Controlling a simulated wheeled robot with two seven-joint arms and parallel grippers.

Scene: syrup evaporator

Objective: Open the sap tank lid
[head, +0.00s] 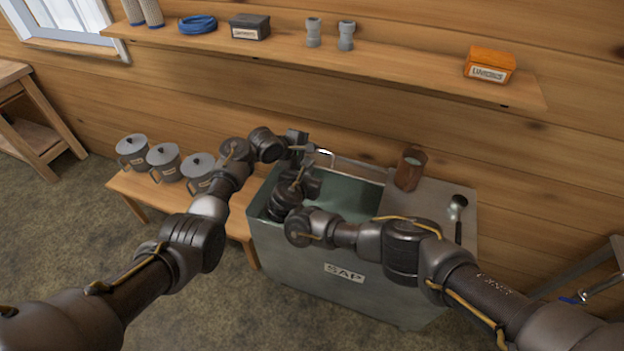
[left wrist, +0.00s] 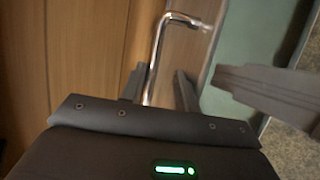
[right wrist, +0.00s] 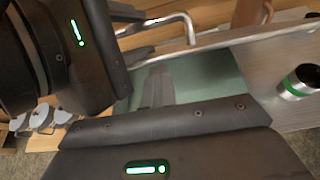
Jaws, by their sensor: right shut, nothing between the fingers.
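The grey sap tank (head: 340,273), labelled SAP, stands against the wood wall. Its greenish inside (head: 345,198) shows. The lid (head: 360,169) appears raised along the back, seen almost edge-on. Its chrome handle (head: 322,152) is at the top left. In the left wrist view the handle (left wrist: 157,50) runs between the two fingers of my left gripper (left wrist: 160,88). They stand apart with gaps on both sides. My right gripper (right wrist: 157,88) is shut and empty over the tank opening. Its fingers also show in the left wrist view. My arms hide part of the tank.
Several lidded pails (head: 164,162) stand on a bench at the left. A shelf (head: 400,73) with small items runs above. The floor in front is clear.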

